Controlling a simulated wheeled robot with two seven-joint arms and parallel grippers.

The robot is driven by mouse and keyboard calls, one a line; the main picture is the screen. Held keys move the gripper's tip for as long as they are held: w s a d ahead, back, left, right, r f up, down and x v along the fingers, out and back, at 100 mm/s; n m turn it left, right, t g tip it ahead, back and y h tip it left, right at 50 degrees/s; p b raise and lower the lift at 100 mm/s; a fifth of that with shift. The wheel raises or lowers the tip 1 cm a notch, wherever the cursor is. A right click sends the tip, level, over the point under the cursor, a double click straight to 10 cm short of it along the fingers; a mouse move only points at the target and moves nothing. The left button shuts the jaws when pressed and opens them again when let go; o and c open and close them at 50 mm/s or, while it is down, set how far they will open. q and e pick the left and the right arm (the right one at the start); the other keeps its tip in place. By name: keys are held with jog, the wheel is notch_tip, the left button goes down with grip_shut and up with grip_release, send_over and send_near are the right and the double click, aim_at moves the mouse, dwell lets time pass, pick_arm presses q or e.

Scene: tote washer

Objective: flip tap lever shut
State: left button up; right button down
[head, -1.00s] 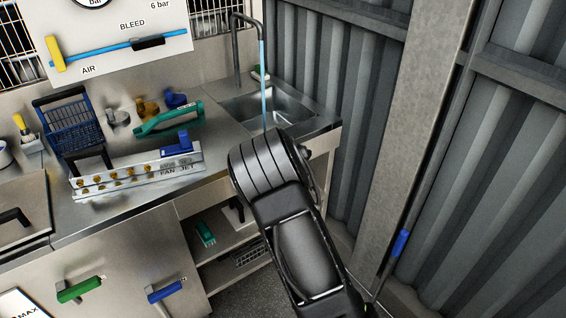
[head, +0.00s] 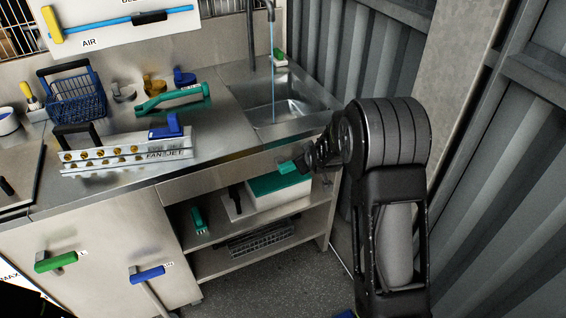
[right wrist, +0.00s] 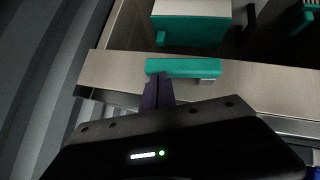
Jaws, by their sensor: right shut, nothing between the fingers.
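A teal tap lever (head: 288,167) is on the front edge of the sink bench, below the sink (head: 290,110). In the right wrist view the lever (right wrist: 183,68) lies along the metal edge, with a small metal mount near its right end. A blue stream of water (head: 272,75) runs from the tap (head: 270,12) into the sink. My right gripper (head: 305,163) is shut and empty at the lever. In the right wrist view its dark fingertips (right wrist: 158,80) are at the lever's left end; I cannot tell whether they touch. My left gripper is out of view.
A teal-and-white box (head: 280,188) sits on the shelf below the lever. The counter to the left carries a nozzle rack (head: 125,155), a teal spray handle (head: 172,100) and a blue basket (head: 77,100). A corrugated wall (head: 350,60) stands close on the right.

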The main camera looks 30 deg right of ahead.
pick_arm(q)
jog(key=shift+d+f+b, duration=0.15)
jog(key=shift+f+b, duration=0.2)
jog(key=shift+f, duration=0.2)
pick_arm(e)
jog(key=shift+d+f, duration=0.25)
jog(key=shift+f, duration=0.1)
jog(key=shift+d, duration=0.1)
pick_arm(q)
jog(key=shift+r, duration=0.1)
pick_arm(e)
jog(key=shift+r, duration=0.1)
pick_arm(q)
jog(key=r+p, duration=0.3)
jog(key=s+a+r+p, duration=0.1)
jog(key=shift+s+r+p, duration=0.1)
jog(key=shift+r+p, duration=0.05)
jog(key=shift+p, duration=0.2)
pick_arm(e)
jog(key=s+r, duration=0.7)
jog(key=r, duration=0.4)
jog(key=shift+a, duration=0.2)
